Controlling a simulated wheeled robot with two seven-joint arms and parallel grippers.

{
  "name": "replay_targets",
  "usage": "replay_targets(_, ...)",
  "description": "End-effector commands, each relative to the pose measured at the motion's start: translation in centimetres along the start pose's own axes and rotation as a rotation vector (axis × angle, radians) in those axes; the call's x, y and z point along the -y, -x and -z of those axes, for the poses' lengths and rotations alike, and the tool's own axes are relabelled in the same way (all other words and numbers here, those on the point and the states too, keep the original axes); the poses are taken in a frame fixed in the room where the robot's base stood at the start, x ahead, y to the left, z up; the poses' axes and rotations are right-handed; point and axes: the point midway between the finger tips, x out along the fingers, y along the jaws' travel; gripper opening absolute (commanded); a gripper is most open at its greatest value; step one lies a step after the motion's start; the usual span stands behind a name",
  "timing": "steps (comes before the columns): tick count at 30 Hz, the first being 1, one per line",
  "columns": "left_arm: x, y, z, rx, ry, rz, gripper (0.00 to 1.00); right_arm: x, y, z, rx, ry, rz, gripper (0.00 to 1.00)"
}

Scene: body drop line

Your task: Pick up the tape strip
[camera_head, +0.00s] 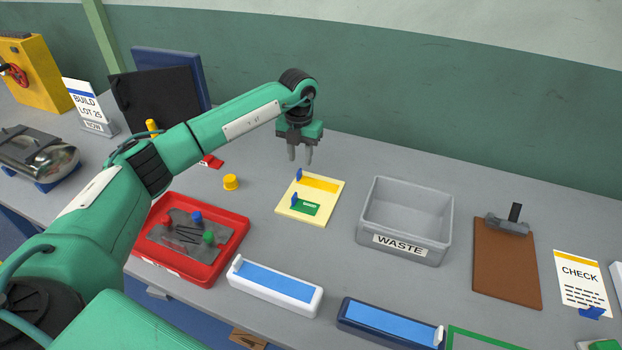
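A pale yellow card (323,215) lies flat on the grey bench near the middle. Near its far edge is an orange-yellow strip (319,184) with a blue tab (298,174) at its left end; this looks like the tape strip. A green piece (307,207) with another blue tab (294,198) lies nearer on the card. My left gripper (301,157) points down above the bench, just beyond the card's far edge. Its two grey fingers are apart with nothing between them. My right gripper is not in view.
A grey WASTE bin (409,252) stands right of the card. A red tray (237,243) with small parts is to the left, and a yellow cap (231,182) sits nearby. White (275,303) and navy (388,338) blue-topped blocks lie in front. A brown clipboard (507,265) is at right.

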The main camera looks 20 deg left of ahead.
Motion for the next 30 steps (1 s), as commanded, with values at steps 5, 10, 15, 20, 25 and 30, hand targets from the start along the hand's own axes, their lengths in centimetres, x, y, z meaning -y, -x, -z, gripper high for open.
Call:
replay_targets(5,-0.2,-1.6,0.3,-0.004,0.0,-0.001,0.33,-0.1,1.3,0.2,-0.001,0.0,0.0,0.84)
replay_targets(10,-0.4,-4.1,0.4,-0.004,0.0,-0.001,0.33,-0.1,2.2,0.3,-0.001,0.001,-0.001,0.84)
replay_targets(15,-0.3,-5.2,0.4,-0.001,-0.001,0.0,0.33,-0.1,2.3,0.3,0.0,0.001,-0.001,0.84)
replay_targets(20,-0.4,-5.3,0.4,-0.001,-0.001,0.0,0.33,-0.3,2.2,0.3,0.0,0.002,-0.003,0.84)
replay_targets(25,-0.4,-5.2,0.4,0.0,-0.001,0.0,0.03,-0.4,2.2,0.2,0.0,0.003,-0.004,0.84)
replay_targets(30,-0.4,-5.2,0.4,0.0,0.0,0.0,0.0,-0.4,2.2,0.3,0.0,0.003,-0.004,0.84)
